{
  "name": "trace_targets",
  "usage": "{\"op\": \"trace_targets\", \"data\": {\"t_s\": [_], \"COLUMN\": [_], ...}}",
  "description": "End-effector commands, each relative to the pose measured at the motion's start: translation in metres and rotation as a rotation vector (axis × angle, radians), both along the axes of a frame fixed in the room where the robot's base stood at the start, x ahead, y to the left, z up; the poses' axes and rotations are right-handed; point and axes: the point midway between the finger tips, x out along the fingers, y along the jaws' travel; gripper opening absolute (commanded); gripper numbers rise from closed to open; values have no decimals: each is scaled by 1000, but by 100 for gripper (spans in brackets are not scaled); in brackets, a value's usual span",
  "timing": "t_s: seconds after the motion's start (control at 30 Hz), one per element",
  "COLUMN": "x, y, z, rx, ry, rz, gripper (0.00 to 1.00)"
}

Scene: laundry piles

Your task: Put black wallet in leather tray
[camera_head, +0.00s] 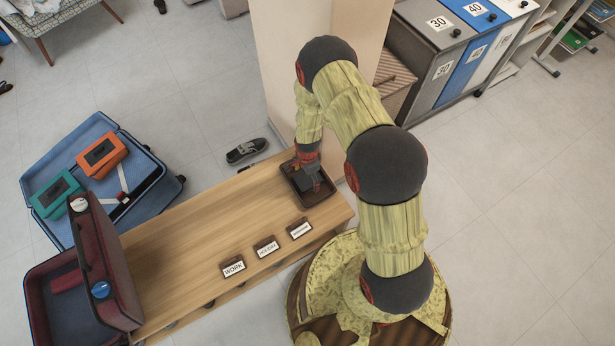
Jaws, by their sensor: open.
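The leather tray (325,196) is a dark brown, shallow tray at the right end of the wooden bench. My gripper (313,184) points down over the tray, with its fingertips at or just above the tray floor. It is open. A black, flat shape that looks like the black wallet (301,181) lies in the tray, beside and partly under my gripper. The gripper hides part of it, so its full outline and any contact with the fingers cannot be told.
The wooden bench (215,225) carries small label signs, WORK (233,267), HOLIDAY (266,247) and a third (299,229). A maroon suitcase (100,255) and a blue suitcase (140,180) lie open at left. A pillar (285,60) stands close behind the tray.

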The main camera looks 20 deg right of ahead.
Motion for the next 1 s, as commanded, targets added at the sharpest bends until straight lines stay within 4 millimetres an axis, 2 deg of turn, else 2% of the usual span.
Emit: {"op": "trace_targets", "data": {"t_s": [0.17,0.27,0.7,1.0], "x": [0,1,1,3], "y": [0,0,0,0], "z": [2,13,99,129], "rx": [0,0,1,0], "ry": [0,-2,-3,-6], "rz": [0,0,0,8], "gripper": [84,84,84,84]}}
